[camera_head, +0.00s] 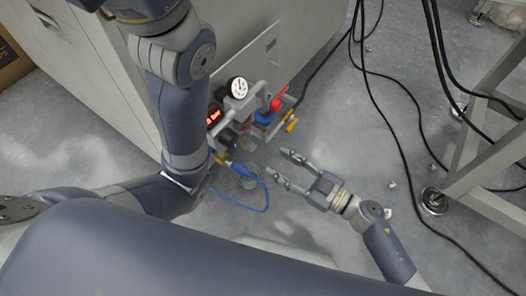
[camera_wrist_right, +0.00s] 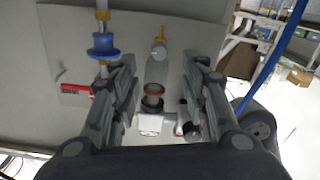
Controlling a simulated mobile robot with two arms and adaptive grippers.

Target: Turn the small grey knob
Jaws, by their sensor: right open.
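The valve assembly (camera_head: 240,108) is mounted on the side of a grey cabinet, with a round white gauge (camera_head: 238,87), a red handle (camera_head: 278,103) and a blue ring (camera_head: 264,117). In the right wrist view, a grey cylinder (camera_wrist_right: 156,70) with a rounded grey end shows between the fingers. It may carry the small grey knob, but I cannot tell for sure. My right gripper (camera_head: 281,162) is open and empty, below and right of the assembly in the head view. It also shows in the right wrist view (camera_wrist_right: 158,62), fingers apart on both sides of the cylinder. My left gripper is out of view.
The grey cabinet (camera_head: 290,42) fills the upper left of the head view. A blue hose (camera_head: 240,208) loops below the assembly. Black cables (camera_head: 375,105) hang at the right beside a metal frame (camera_head: 478,150). The floor right of my right gripper is mostly clear.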

